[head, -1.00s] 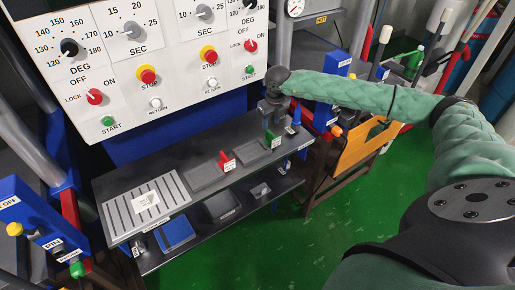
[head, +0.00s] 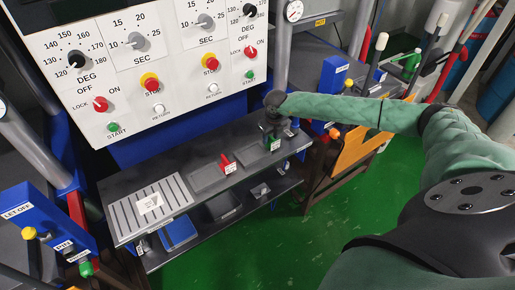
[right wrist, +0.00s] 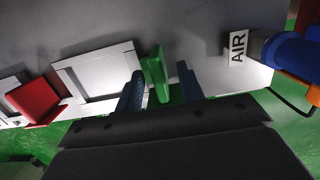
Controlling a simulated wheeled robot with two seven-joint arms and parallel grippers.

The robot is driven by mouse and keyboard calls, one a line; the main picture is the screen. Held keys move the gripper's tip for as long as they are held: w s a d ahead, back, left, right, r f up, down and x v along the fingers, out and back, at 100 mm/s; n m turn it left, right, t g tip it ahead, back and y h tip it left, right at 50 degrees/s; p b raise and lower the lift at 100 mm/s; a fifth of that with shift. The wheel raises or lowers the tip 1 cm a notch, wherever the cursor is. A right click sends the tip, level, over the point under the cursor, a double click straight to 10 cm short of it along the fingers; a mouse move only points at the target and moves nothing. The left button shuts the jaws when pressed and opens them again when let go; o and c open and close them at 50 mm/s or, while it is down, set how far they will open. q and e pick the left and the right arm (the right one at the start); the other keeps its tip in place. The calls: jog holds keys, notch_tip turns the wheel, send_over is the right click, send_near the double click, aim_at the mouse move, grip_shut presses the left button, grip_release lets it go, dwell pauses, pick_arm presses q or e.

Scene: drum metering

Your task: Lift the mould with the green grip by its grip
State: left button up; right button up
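The mould with the green grip is a flat grey tray on the right part of the dark shelf top. Its green grip (head: 274,145) stands at its right end in the head view. In the right wrist view the mould (right wrist: 97,76) lies left of the upright green grip (right wrist: 156,73). My right gripper (head: 271,134) is low over the grip, pointing down. In the right wrist view its fingers (right wrist: 160,86) are apart, one on each side of the grip, with gaps visible. My left gripper is not in view.
A mould with a red grip (head: 227,163) lies just left, also in the right wrist view (right wrist: 38,101). A slatted plate (head: 150,205) is further left. A control panel (head: 150,65) rises behind. A blue fitting by an AIR label (right wrist: 287,52) stands close right.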

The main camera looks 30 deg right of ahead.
jog(key=shift+f, duration=0.35)
grip_shut()
jog(key=shift+r, duration=0.1)
jog(key=shift+w, duration=0.1)
